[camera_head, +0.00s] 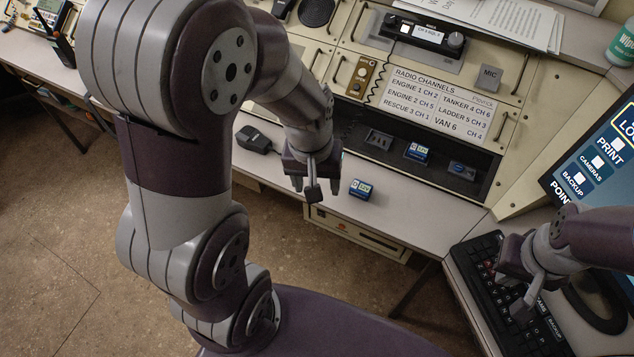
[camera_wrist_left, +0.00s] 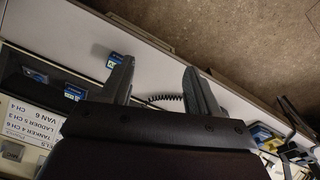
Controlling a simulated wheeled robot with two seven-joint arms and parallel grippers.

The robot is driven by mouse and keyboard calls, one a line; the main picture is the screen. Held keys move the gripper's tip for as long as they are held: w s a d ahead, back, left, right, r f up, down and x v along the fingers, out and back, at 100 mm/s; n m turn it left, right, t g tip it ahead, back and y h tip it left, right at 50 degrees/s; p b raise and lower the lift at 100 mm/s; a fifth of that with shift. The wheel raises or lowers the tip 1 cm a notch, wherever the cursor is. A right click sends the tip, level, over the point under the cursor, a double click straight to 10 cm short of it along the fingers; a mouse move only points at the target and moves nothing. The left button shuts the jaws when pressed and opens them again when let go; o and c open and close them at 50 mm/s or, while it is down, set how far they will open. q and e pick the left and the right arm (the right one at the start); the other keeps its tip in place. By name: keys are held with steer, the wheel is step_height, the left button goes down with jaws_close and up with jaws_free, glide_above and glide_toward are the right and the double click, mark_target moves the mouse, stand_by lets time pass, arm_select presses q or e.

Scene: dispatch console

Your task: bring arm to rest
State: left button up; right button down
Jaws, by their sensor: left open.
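My left gripper (camera_head: 314,184) hangs over the front edge of the console desk, left of a small blue battery-like block (camera_head: 361,188). In the left wrist view its two fingers (camera_wrist_left: 160,85) are spread apart with nothing between them. The blue block also shows there (camera_wrist_left: 114,60), beside one finger and clear of the gap. My right gripper (camera_head: 520,290) is above the black keyboard (camera_head: 487,262) at the lower right. Whether its fingers are open or shut is unclear, and I see no object held in it.
A dark recess (camera_head: 345,125) in the console holds several blue or dark blocks. A radio unit (camera_head: 428,34) with a coiled cord sits above. A black device (camera_head: 254,139) lies on the desk left of my left gripper. A monitor (camera_head: 600,160) stands at right. The floor (camera_head: 50,200) at left is clear.

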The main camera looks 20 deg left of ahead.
arm_select(q)
step_height(320, 180, up, 8)
steer(key=s+m+p, duration=0.2)
steer(key=m+p, duration=0.1)
steer(key=p, duration=0.5)
steer(key=shift+s+m+t, duration=0.3)
steer(key=shift+s, duration=0.05)
steer(key=shift+a+f, duration=0.1)
